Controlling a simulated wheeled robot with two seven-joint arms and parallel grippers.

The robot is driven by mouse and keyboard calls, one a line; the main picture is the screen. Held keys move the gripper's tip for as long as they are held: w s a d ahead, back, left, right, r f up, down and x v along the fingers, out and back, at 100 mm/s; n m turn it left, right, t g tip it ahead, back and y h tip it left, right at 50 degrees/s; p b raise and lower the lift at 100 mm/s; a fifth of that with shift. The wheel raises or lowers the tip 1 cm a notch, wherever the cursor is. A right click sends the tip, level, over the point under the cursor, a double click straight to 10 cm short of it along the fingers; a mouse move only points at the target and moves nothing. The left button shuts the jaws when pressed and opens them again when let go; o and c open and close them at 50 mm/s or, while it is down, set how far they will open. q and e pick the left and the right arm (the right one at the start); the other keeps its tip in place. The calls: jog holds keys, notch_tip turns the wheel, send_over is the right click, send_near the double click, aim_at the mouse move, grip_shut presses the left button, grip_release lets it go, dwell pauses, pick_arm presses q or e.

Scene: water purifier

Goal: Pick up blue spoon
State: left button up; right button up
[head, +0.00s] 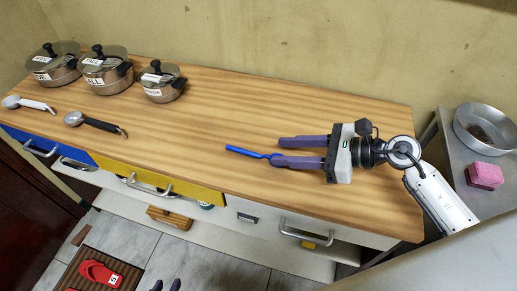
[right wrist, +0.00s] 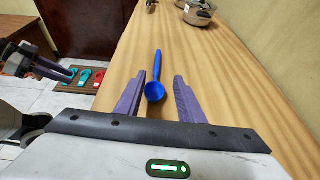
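The blue spoon (head: 245,152) lies on the wooden counter, its handle pointing left; its bowl end is partly hidden by a finger of my right gripper in the head view. My right gripper (head: 279,151) is open, low over the counter. In the right wrist view, the spoon's bowl (right wrist: 155,92) lies between the two spread purple fingers of my right gripper (right wrist: 164,80), nearer the left finger, and the handle points away. My left gripper (head: 166,285) shows only its two separated fingertips at the bottom edge of the head view, empty, away from the counter.
Several lidded pots (head: 107,72) stand at the counter's far left. A white-handled ladle (head: 30,104) and a black-handled ladle (head: 93,123) lie in front of them. A metal bowl (head: 485,130) and pink sponge (head: 485,175) are on the right. The counter (head: 220,110) around the spoon is clear.

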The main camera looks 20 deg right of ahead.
aim_at(256, 153)
jog(key=x, duration=0.6)
jog(key=shift+s+a+f, duration=0.15)
jog(key=shift+a, duration=0.25)
grip_shut()
